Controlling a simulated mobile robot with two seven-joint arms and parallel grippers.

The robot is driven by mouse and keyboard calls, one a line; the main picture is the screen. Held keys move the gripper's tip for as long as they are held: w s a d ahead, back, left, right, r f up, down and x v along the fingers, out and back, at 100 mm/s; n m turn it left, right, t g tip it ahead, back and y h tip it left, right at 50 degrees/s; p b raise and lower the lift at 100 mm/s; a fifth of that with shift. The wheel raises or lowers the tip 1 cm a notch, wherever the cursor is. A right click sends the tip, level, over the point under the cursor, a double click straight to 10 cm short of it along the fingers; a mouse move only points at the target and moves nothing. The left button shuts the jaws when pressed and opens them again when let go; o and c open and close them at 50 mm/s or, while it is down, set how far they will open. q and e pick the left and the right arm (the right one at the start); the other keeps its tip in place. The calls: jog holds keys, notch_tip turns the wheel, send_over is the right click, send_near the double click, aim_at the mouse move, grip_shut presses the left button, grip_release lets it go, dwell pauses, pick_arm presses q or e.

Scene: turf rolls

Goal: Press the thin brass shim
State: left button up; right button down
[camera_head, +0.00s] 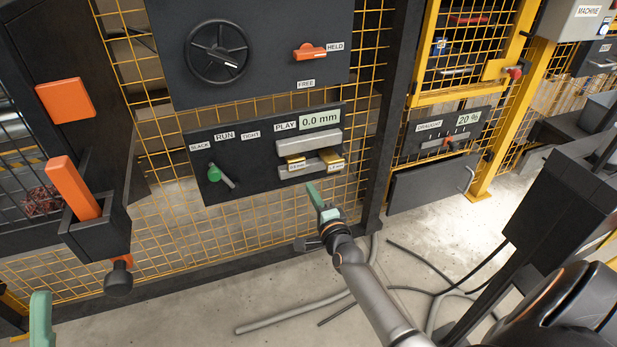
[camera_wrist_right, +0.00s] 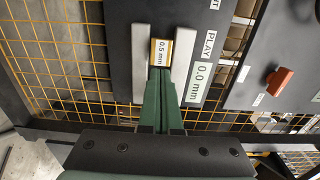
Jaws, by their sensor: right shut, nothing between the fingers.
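The brass shim marked 0.5 mm (camera_head: 296,161) sits at the left between two grey bars on the dark panel. A second brass shim (camera_head: 333,161) sits to its right; its label is too small to read surely. The right wrist view shows the 0.5 mm shim (camera_wrist_right: 154,52) upright ahead of my fingertips. My right gripper (camera_head: 313,192) is shut and empty, just below the shims in the head view. Its green fingertips (camera_wrist_right: 160,72) overlap the shim's near end in the wrist view; touch cannot be told. They hide the second shim there. Part of my left gripper (camera_head: 40,318) shows at lower left.
The PLAY display (camera_head: 319,119) reads 0.0 mm. A green-knobbed lever (camera_head: 215,174) is left of the bars. Above are a black handwheel (camera_head: 216,50) and an orange HELD/FREE handle (camera_head: 309,52). Yellow mesh (camera_head: 250,222) surrounds the panel. Hoses (camera_head: 300,318) lie on the floor.

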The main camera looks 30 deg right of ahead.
jog(key=p+v, duration=0.1)
jog(key=v, duration=0.4)
jog(key=shift+s+a, duration=0.15)
jog(key=shift+s, duration=0.15)
